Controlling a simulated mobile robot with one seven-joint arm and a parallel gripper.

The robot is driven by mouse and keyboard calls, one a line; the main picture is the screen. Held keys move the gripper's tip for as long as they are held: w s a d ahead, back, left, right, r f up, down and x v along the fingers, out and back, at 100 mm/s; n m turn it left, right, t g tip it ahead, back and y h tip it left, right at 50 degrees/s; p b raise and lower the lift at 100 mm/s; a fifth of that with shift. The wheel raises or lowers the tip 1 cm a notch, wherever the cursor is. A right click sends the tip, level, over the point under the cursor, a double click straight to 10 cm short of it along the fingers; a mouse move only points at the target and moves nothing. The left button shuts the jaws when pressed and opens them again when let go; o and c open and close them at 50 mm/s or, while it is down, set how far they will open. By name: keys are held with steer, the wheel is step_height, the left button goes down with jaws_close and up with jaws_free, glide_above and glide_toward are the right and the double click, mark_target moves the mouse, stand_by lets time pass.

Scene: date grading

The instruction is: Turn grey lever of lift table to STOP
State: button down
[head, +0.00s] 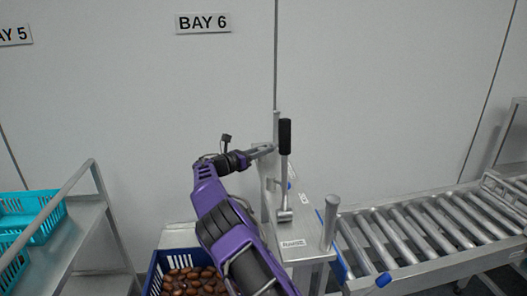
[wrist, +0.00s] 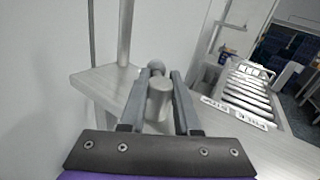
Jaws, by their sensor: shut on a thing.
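The lift table (head: 308,215) stands in the middle of the head view, a pale metal top with posts. My gripper (head: 264,151) reaches in from the left at its far side. In the wrist view my gripper (wrist: 160,76) has its two fingers on either side of a grey, round-ended cylinder, the grey lever (wrist: 158,98), and is shut on it. In the head view this lever cannot be told apart behind the fingers. A second, upright lever with a black grip (head: 285,137) stands just right of my gripper. I cannot read a STOP mark.
A roller conveyor (head: 425,232) runs off to the right of the table. A blue crate of dates (head: 153,272) sits below my arm. A metal rack (head: 88,215) with turquoise crates (head: 45,215) is at the left. A short post (head: 330,222) rises at the table's near corner.

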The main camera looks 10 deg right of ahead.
steer(key=shift+w+a+r, duration=0.15)
steer(key=shift+a+r, duration=0.2)
steer(key=shift+r, duration=0.1)
steer(key=c, duration=0.9)
jaws_free()
steer(key=shift+f, duration=0.2)
steer(key=shift+d+f, duration=0.1)
steer(key=v, duration=1.7)
steer(key=shift+s, duration=0.2)
